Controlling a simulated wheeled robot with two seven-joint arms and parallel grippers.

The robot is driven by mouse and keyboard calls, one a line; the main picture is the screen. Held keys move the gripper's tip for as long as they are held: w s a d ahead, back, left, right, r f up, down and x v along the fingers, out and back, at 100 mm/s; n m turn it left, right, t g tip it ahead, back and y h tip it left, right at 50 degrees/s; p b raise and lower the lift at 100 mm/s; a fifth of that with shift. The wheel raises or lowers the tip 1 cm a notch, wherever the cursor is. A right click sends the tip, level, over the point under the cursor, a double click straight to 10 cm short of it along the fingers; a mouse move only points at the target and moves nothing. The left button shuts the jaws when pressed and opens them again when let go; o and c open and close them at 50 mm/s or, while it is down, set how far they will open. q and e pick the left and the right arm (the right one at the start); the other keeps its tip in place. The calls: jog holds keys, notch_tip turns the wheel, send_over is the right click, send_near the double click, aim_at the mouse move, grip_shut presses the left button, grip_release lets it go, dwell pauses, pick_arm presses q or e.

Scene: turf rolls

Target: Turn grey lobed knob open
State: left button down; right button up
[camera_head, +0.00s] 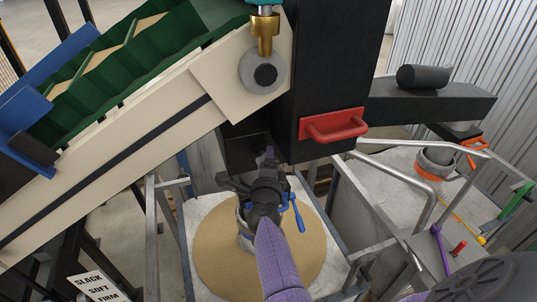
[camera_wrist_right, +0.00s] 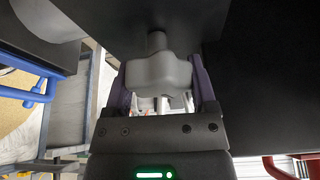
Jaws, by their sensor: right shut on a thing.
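The grey lobed knob (camera_wrist_right: 160,74) is in the right wrist view, on a short grey stem that runs up to a dark panel. My right gripper (camera_wrist_right: 161,82) has one purple finger on each side of the knob and is shut on it. In the head view my right gripper (camera_head: 268,155) reaches up to the underside of the black housing (camera_head: 335,70). The knob is hidden there by the gripper and the housing. My left gripper is in neither view.
A red handle (camera_head: 334,125) sits on the housing just right of my gripper. A blue lever (camera_head: 298,212) stands close beside my right wrist, above a round tan disc (camera_head: 215,265). A cream conveyor (camera_head: 120,130) slopes at left. Metal rails (camera_head: 415,170) stand at right.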

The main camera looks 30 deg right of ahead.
jog(key=shift+f+m+g+y+p, duration=0.1)
jog(key=shift+m+g+y+p, duration=0.3)
jog(key=shift+m, duration=0.5)
jog(key=o, duration=1.2)
jog(key=shift+c, duration=0.2)
